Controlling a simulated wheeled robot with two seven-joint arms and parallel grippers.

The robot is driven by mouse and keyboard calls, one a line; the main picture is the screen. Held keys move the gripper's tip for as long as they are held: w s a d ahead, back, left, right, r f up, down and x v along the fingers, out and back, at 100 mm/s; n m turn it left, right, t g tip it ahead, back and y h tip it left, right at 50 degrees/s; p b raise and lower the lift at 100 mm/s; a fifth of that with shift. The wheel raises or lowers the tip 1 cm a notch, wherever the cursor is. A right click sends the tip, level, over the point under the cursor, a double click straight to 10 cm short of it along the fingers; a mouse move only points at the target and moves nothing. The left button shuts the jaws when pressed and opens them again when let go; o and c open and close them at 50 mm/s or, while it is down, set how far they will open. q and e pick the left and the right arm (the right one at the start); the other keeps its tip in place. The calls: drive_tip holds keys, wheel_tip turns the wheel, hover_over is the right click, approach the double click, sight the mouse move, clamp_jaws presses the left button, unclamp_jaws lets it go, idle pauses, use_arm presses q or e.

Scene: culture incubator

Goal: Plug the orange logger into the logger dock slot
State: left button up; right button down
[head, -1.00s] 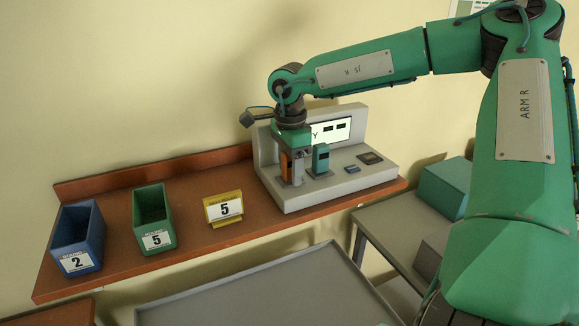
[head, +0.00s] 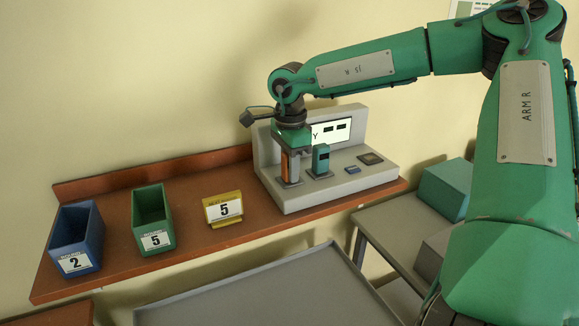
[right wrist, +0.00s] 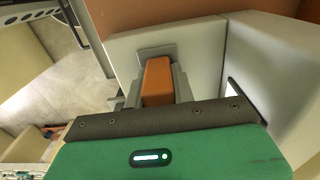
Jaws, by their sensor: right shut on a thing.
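The orange logger (head: 291,168) stands upright at the left end of the grey dock station (head: 330,190). It also shows in the right wrist view (right wrist: 158,80), between the fingers. My right gripper (head: 290,178) points down and is shut on the logger, with its fingertips close above the dock's surface. A grey slot plate (right wrist: 157,52) shows just beyond the logger in the right wrist view. The logger's lower end is hidden, so I cannot tell how deep it sits in the slot. My left gripper is not in view.
A teal logger (head: 321,158) stands upright just right of the gripper. A small blue piece (head: 353,170) and a dark square (head: 370,158) lie further right. A lit panel (head: 331,132) stands behind. A yellow sign (head: 223,208), green bin (head: 152,220) and blue bin (head: 76,238) stand left.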

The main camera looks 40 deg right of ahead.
drive_tip(key=shift+r+p, duration=1.15)
drive_tip(key=shift+r, duration=1.85)
drive_tip(key=shift+d, duration=0.1)
